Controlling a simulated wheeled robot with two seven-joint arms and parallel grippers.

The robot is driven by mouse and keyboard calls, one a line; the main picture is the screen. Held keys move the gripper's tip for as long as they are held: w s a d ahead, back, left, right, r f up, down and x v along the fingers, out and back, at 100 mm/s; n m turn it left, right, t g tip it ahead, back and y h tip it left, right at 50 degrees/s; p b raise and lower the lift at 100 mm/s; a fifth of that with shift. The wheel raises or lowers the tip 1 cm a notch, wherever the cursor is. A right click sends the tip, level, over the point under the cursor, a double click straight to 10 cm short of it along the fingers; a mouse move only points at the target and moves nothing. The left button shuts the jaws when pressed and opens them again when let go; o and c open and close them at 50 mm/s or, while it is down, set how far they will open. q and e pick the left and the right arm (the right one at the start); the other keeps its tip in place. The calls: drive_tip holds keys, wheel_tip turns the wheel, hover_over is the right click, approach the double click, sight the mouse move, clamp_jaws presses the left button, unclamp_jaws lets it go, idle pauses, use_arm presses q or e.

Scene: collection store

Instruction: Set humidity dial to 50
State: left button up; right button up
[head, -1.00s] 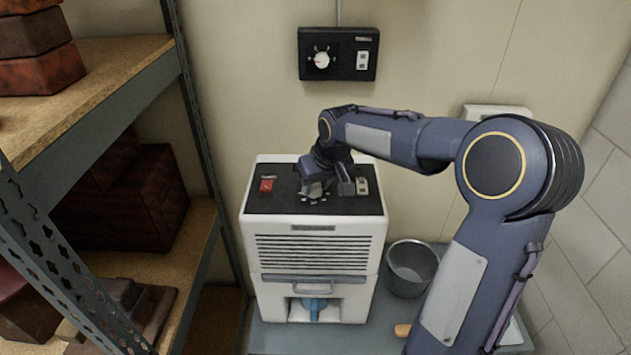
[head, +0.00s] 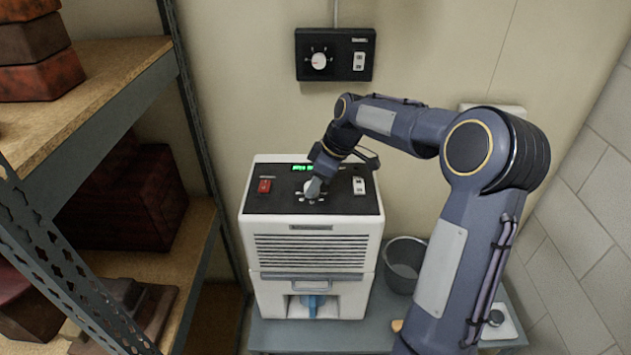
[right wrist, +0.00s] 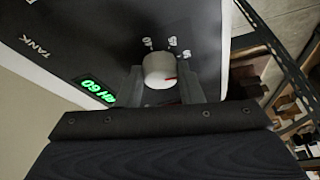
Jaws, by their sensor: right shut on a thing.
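The white dehumidifier (head: 311,251) has a black top panel (head: 350,205). Its white humidity dial shows in the right wrist view (right wrist: 158,70), with a red pointer line on its face and small printed marks around it. My right gripper (head: 313,190) reaches down onto the dial; in the right wrist view its fingers stand on both sides of the knob, shut on it. The green display (head: 303,168) is lit; in the right wrist view it appears upside down and seems to read RH 60. In the head view the gripper partly hides the dial. My left gripper is not in view.
A wall control box (head: 335,55) with another white dial hangs above. A grey bucket (head: 404,265) stands at right. Metal shelving (head: 110,100) with boxes fills the left.

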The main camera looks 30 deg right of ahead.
drive_tip(key=shift+n, duration=0.5)
drive_tip(key=o, duration=1)
drive_tip(key=shift+c, duration=0.2)
drive_tip(key=shift+r, duration=0.1)
drive_tip(key=v, duration=0.7)
drive_tip(key=shift+d+r, duration=0.25)
drive_tip(key=shift+r, duration=0.05)
drive_tip(key=shift+a, duration=0.1)
